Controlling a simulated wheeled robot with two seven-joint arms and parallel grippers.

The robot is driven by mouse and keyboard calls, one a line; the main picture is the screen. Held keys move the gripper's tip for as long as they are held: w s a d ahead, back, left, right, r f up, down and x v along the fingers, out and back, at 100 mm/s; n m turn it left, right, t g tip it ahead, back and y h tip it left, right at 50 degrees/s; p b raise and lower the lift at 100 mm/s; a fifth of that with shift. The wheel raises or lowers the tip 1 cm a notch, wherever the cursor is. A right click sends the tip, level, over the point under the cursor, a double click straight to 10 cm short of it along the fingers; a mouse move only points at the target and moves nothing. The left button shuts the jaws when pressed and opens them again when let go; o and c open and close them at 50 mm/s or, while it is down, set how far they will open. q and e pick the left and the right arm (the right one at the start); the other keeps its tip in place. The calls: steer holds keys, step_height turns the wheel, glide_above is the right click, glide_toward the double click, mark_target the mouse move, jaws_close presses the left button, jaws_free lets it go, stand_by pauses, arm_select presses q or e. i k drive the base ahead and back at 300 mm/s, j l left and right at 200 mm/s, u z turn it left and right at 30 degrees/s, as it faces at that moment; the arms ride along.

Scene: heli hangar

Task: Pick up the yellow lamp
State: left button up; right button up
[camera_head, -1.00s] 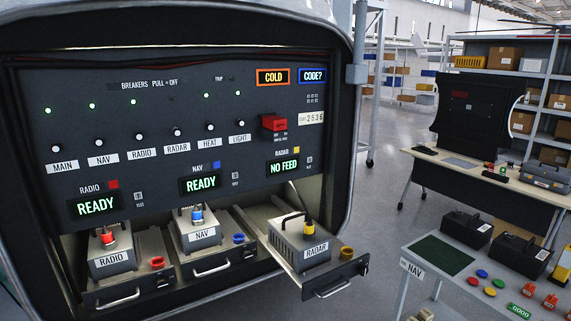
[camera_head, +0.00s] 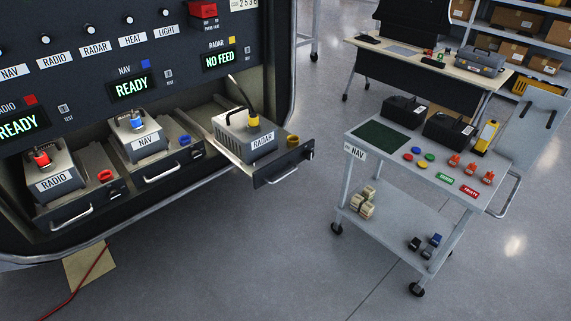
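A yellow upright object with a pale face, which looks like the yellow lamp (camera_head: 486,136), stands at the back right of the top of a grey cart (camera_head: 404,164). It is to the right of two black cases, behind several small red pieces. It looks free of other things. Neither of my grippers is in view.
Black cases (camera_head: 404,111) (camera_head: 449,131), coloured discs (camera_head: 418,150) and green and red tags (camera_head: 446,178) share the cart top. An open radar drawer (camera_head: 285,168) juts out from the panel on the left. Clear floor (camera_head: 300,265) lies between panel and cart. A desk (camera_head: 440,64) stands behind.

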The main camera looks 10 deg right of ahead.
mark_target(490, 130)
steer(key=z, duration=1.7)
steer(key=i+l, duration=0.1)
steer(key=i, duration=0.45)
steer(key=i+l+z, duration=0.1)
steer(key=i, duration=0.5)
